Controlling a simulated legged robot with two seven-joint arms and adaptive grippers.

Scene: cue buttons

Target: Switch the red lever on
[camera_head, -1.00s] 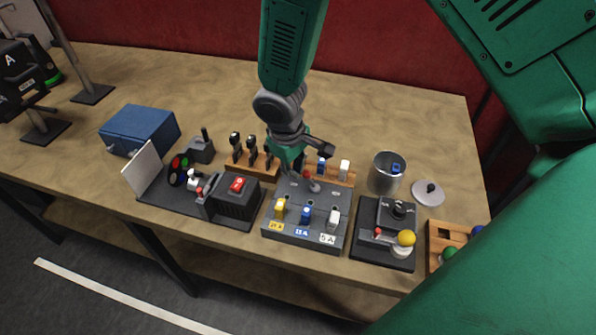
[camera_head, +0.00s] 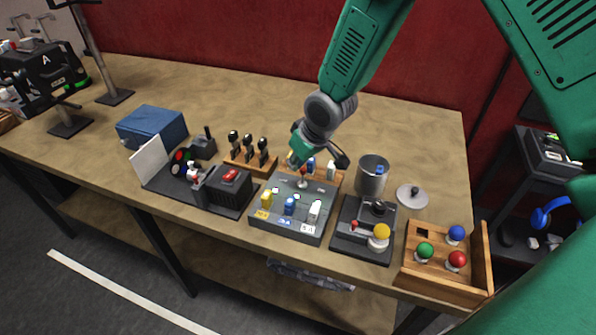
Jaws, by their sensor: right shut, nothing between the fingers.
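The red-tipped lever (camera_head: 303,172) stands on the grey panel (camera_head: 262,224), towards its back. It looks near upright. In front of it are a yellow switch (camera_head: 266,199), a blue switch (camera_head: 289,206) and a white switch (camera_head: 314,212), with small pale-green lit spots behind them. My right gripper (camera_head: 318,163) is shut and empty, just above and behind the red tip. Whether it touches the lever I cannot tell. My left gripper is not in view.
Left of the panel is a black box with a red rocker (camera_head: 231,175). Right are a joystick box (camera_head: 350,245), a metal can (camera_head: 371,176) and a wooden tray (camera_head: 440,290) with coloured balls. A wooden rack (camera_head: 240,164) stands behind.

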